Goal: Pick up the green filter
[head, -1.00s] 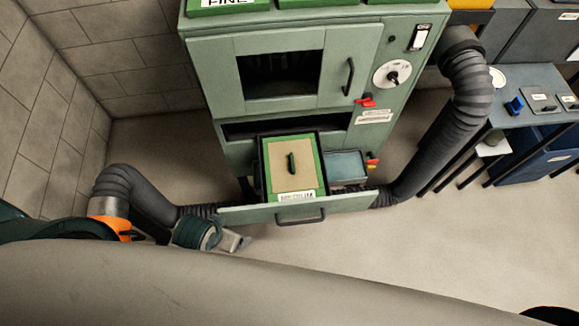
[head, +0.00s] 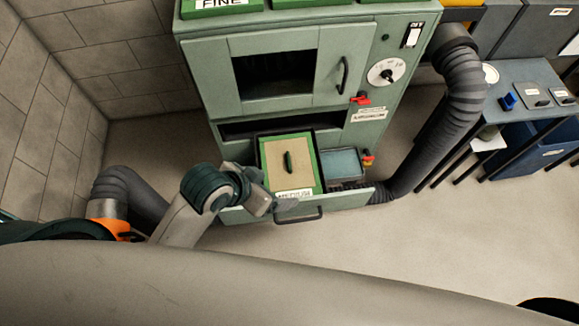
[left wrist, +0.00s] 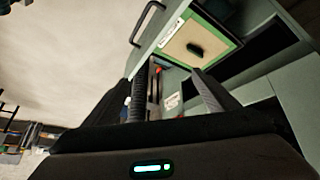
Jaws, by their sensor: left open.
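The green filter (head: 272,174) has a green frame, a tan face, a dark handle in the middle and a label that seems to read MEDIUM. It lies in the pulled-out drawer (head: 240,214) of the green cabinet. It also shows in the left wrist view (left wrist: 178,48), beyond the fingers. My left gripper (head: 286,205) is open and empty, at the drawer's front near the label end of the filter, apart from the filter's handle. Its two fingers show in the left wrist view (left wrist: 182,95). My right gripper is out of sight.
The drawer front carries a dark bar handle (head: 298,216). A bluish bin (head: 343,165) sits right of the filter. The cabinet (head: 215,80) rises behind, with more green filters on top, one labelled FINE (head: 222,6). A thick grey duct (head: 440,115) stands at right.

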